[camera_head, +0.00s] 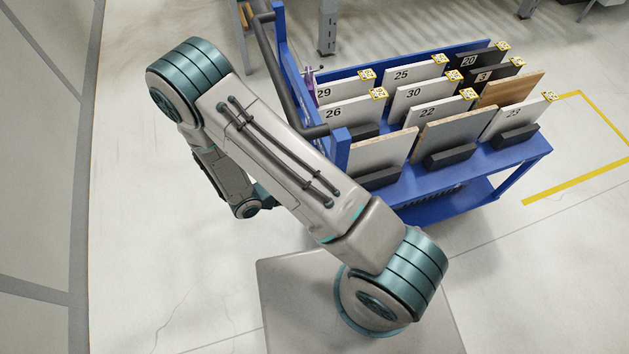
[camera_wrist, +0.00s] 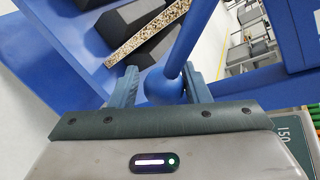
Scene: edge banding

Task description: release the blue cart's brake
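The blue cart (camera_head: 470,190) stands at the upper right in the head view, loaded with upright panels. In the wrist view, a blue lever (camera_wrist: 190,38) runs down to a round blue ball knob (camera_wrist: 165,88), which looks like the brake handle. My gripper (camera_wrist: 162,82) has its two fingers on either side of this knob. The fingers look apart, with a narrow gap left of the knob; the right finger is very close to it, and contact cannot be told. In the head view my arm hides the gripper and the lever.
Numbered panels, such as panel 22 (camera_head: 425,113), stand in black holders on the cart. A dark push bar (camera_head: 275,70) is at the cart's left end. Yellow floor tape (camera_head: 575,185) lies at the right. The floor at the left is clear.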

